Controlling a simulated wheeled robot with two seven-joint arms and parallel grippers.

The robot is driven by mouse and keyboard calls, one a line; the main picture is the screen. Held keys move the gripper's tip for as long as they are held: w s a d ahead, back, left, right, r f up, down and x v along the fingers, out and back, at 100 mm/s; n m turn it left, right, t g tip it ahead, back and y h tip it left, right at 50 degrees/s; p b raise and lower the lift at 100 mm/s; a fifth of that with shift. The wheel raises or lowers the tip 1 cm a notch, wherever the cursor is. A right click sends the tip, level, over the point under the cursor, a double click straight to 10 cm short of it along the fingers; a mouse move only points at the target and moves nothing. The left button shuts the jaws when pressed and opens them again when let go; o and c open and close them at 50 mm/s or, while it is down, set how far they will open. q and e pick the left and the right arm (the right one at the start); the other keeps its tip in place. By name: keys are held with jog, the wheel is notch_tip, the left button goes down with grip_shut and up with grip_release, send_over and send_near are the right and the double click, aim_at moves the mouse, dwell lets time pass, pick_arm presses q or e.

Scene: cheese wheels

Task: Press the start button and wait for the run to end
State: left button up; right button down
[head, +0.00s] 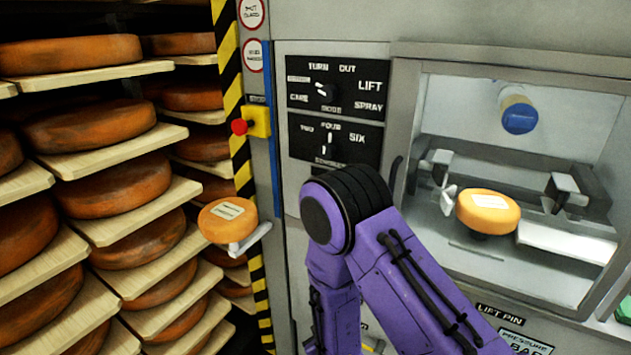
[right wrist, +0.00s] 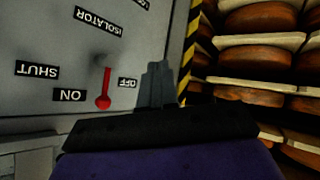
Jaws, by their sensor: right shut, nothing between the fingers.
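My right gripper (right wrist: 158,85) shows in the right wrist view with its fingers together and nothing between them. It is in front of the grey lower panel, to the right of a red isolator lever (right wrist: 104,90) with ON and OFF labels. In the head view my purple right arm reaches in front of the machine and hides the gripper and part of the panel. I cannot make out a start button in either view. An orange cheese wheel (head: 487,211) with a pale label sits inside the machine's chamber. My left gripper is not in view.
A mode knob (head: 326,92) and a number knob (head: 328,141), pointing up at FOUR, are on black plates. A red button (head: 239,127) sits on a yellow box. Another labelled cheese (head: 228,220) rests on a pale arm. Loaded shelves (head: 130,215) fill the left.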

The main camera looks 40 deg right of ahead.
jog(key=w+r+n+t+p, duration=0.1)
jog(key=w+r, duration=0.3)
jog(key=r, duration=0.5)
jog(key=w+r+n+t+h+p, duration=0.1)
jog(key=w+r+n+t, duration=0.2)
jog(key=r, duration=0.6)
jog(key=w+r+n+t+h+p, duration=0.1)
jog(key=w+r+t, duration=0.1)
jog(key=w+r, duration=0.4)
notch_tip(320, 180, up, 3)
jog(key=shift+d+r+n, duration=0.1)
jog(key=shift+d+n, duration=0.25)
jog(key=shift+n, duration=0.05)
jog(key=w+d+b, duration=0.1)
jog(key=w+d, duration=0.2)
jog(key=d, duration=0.5)
jog(key=shift+w, duration=0.25)
jog(key=shift+d, duration=0.15)
jog(key=shift+w+d, duration=0.15)
jog(key=shift+d, duration=0.15)
